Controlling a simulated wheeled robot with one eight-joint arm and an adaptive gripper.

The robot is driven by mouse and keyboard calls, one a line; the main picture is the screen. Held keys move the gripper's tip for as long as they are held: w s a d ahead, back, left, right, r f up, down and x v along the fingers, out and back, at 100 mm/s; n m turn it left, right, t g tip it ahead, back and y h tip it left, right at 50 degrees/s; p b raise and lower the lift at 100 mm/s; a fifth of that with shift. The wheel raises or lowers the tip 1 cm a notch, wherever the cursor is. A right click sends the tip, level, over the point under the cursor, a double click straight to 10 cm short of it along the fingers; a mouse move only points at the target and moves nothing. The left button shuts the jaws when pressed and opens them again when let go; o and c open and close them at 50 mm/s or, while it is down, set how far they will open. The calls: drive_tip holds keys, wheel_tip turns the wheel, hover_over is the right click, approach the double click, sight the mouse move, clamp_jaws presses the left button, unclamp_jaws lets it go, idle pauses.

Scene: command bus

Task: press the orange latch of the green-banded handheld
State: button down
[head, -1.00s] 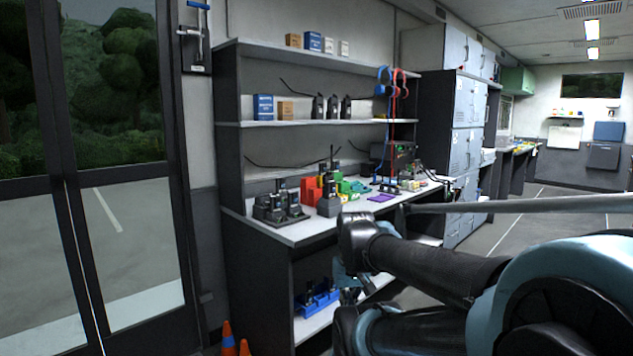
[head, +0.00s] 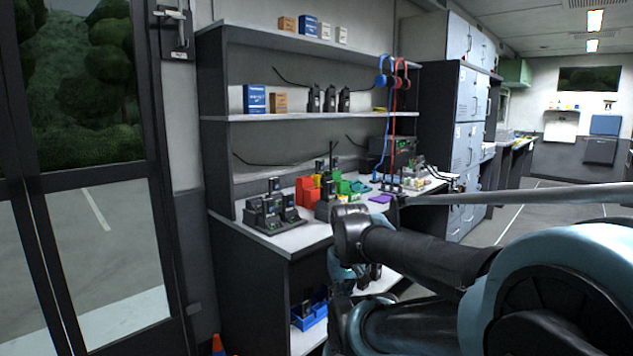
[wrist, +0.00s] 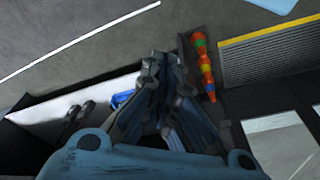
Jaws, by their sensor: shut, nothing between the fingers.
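Several dark handhelds stand in a black charger (head: 272,212) on the left of the workbench in the head view. Another dark handheld (head: 325,192) stands upright beside the red and green bins. Three more dark handhelds (head: 329,99) stand on the shelf above. A green band or an orange latch cannot be made out on any of them. My gripper (wrist: 171,65) points down in the wrist view, its fingers shut and empty, away from the charger. In the head view my arm mostly hides it, below the bench top's front edge.
The bench top (head: 300,238) has a free strip along its front. A blue tray (head: 309,314) sits on the lower shelf and also shows in the wrist view (wrist: 122,98). An orange cone (head: 217,345) stands on the floor. Dark-framed glass doors (head: 165,230) are at left.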

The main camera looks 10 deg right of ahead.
drive_tip(key=w+d+r+m+t+h, duration=0.1)
drive_tip(key=w+d+r+m+h, duration=0.15)
drive_tip(key=w+r, duration=0.6)
drive_tip(key=w+d+r+m+t+h, duration=0.1)
drive_tip(key=w+d+r+m+h, duration=0.2)
drive_tip(key=w+r, duration=0.5)
drive_tip(key=w+a+r+m+t+h, duration=0.2)
drive_tip(key=w+a+r, duration=0.4)
drive_tip(key=w, duration=0.4)
drive_tip(key=w+a+r+m+t+h, duration=0.2)
drive_tip(key=w+a+r, duration=0.4)
drive_tip(key=w, duration=0.5)
drive_tip(key=a+m+h, duration=0.1)
drive_tip(key=h, duration=0.1)
drive_tip(key=shift+w+t+h, duration=0.2)
drive_tip(key=shift+t+h, duration=0.15)
drive_tip(key=shift+t, duration=0.05)
drive_tip(key=shift+m, duration=0.25)
